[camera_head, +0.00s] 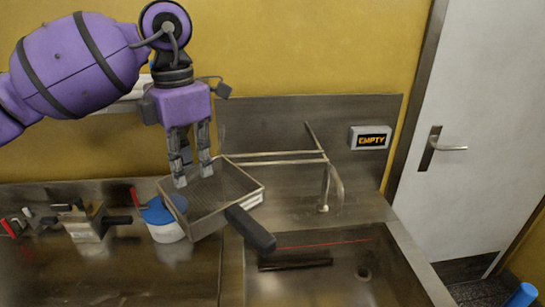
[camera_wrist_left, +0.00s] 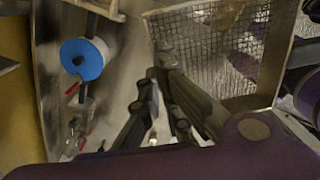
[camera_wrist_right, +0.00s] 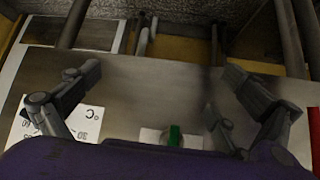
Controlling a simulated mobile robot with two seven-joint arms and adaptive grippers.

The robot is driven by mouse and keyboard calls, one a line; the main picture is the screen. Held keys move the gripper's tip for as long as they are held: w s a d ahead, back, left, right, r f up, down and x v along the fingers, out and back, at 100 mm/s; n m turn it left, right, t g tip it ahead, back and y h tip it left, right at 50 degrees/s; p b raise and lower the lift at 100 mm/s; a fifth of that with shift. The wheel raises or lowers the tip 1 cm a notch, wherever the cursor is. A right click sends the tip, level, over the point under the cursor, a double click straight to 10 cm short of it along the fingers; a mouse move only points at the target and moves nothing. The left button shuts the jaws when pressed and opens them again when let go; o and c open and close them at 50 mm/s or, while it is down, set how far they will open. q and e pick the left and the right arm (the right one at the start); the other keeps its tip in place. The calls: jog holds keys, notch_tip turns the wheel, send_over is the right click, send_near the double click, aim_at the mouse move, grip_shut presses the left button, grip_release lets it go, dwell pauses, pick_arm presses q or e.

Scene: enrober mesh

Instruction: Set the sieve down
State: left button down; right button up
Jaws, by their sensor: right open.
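The sieve (camera_head: 238,210) is a square metal frame with a mesh bottom and a dark handle, by the left edge of the sink in the head view. Its mesh (camera_wrist_left: 210,38) fills the upper right of the left wrist view. My left gripper (camera_head: 194,177) points down with its fingertips at the sieve's back-left rim. I cannot tell whether the fingers clamp the rim or whether the sieve rests on anything. My right gripper (camera_wrist_right: 160,85) is open and empty in the right wrist view, before a metal panel (camera_wrist_right: 150,75).
A white tub with a blue top (camera_head: 167,232) stands left of the sieve. A metal box (camera_head: 87,222) stands farther left on the counter. A tap (camera_head: 325,185) rises behind the sink (camera_head: 320,285). An "EMPTY" sign (camera_head: 370,138) is on the backsplash. The panel carries a green switch (camera_wrist_right: 174,135).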

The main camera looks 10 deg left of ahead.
pick_arm(q)
notch_tip(320, 180, up, 12)
jog(key=n, duration=1.1)
jog(key=w+d+f, duration=0.7)
jog(key=w+f, duration=0.4)
jog(key=f, duration=0.1)
jog(key=shift+d+f, duration=0.2)
jog(key=shift+f, duration=0.2)
jog(key=c, duration=2)
grip_release()
jog(key=shift+f, duration=0.15)
pick_arm(e)
jog(key=shift+s+d+f, duration=0.25)
jog(key=shift+s, duration=0.1)
jog(key=shift+w, duration=0.1)
